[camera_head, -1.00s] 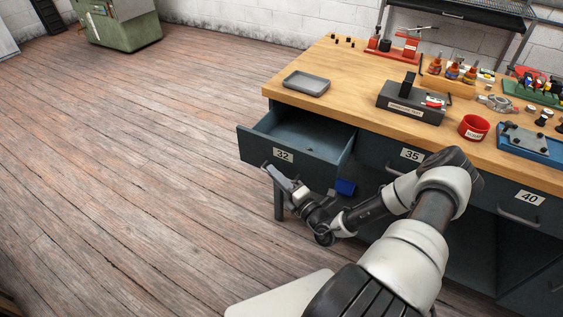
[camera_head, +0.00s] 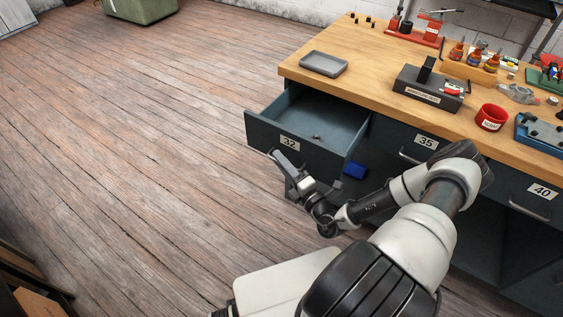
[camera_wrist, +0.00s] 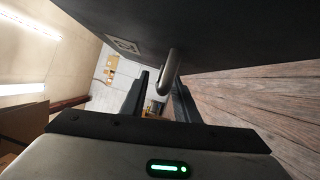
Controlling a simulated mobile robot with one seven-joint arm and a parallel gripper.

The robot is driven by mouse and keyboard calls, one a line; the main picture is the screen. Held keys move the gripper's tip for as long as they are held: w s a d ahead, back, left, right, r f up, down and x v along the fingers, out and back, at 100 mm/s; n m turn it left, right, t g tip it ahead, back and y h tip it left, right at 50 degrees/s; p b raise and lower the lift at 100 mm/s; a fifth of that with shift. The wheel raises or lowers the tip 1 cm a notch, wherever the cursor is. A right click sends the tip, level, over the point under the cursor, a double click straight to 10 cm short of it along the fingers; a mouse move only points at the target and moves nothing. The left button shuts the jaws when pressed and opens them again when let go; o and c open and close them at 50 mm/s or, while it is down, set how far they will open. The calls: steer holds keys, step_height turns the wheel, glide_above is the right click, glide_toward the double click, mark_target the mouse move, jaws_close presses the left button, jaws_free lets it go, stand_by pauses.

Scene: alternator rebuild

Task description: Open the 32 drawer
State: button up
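The 32 drawer (camera_head: 268,131) is pulled out from the left end of the workbench, and its inside shows, with a small item on its floor. Its white label (camera_head: 290,143) reads 32. My gripper (camera_head: 277,160) is at the lower part of the drawer front. In the wrist view, the grey drawer handle (camera_wrist: 169,68) reaches down between the two dark fingers of my gripper (camera_wrist: 160,88). The fingers stand apart, with a visible gap beside the handle. The handle is hard to make out in the head view.
The wooden benchtop (camera_head: 380,88) holds a grey tray (camera_head: 323,64), a red cup (camera_head: 492,117) and several tools. Drawers 35 (camera_head: 415,148) and 40 (camera_head: 530,195) look shut. A blue item (camera_head: 355,170) is below the bench. The floor (camera_head: 130,150) to the left is clear.

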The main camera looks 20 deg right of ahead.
steer(key=shift+s, duration=0.1)
steer(key=v, duration=1.7)
steer(key=shift+s+p, duration=0.15)
steer(key=shift+p, duration=0.15)
